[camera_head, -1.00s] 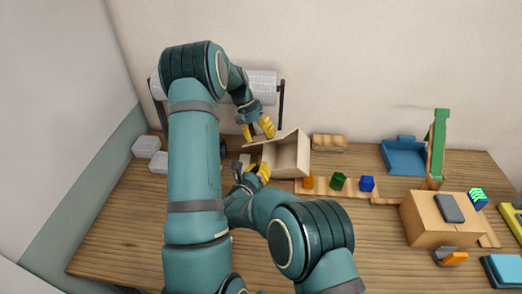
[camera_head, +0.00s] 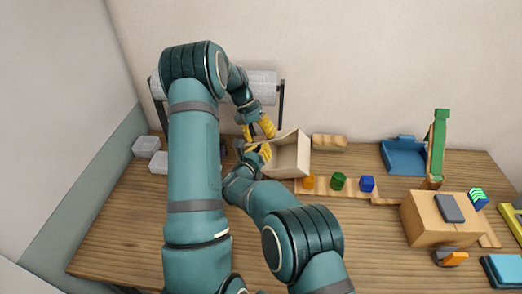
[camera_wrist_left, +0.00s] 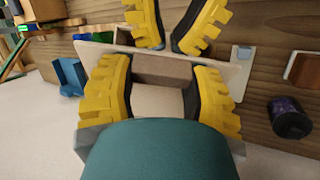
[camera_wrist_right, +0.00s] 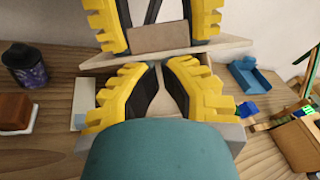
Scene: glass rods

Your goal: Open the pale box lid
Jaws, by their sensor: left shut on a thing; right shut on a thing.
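The pale box (camera_head: 290,158) stands on the table at the back, its hollow interior facing the head camera. A thin pale panel, seemingly its lid (camera_wrist_left: 235,75), shows nearly edge-on in the left wrist view. My left gripper (camera_head: 262,130) is at the box's upper left, its spread fingers around a beige block-like part (camera_wrist_left: 158,100) against the panel. My right gripper (camera_head: 256,153) is just below it, its fingertips (camera_wrist_right: 165,66) close together at the panel's edge. My fingers hide the exact contacts.
A dark jar (camera_wrist_left: 290,118) and a reddish-brown block (camera_wrist_left: 304,68) stand near the box. Clear dishes (camera_head: 147,146) are at the far left. A wooden strip with a green block (camera_head: 338,182) and a blue block (camera_head: 367,184) runs right. A cardboard-coloured box (camera_head: 430,225) stands farther right.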

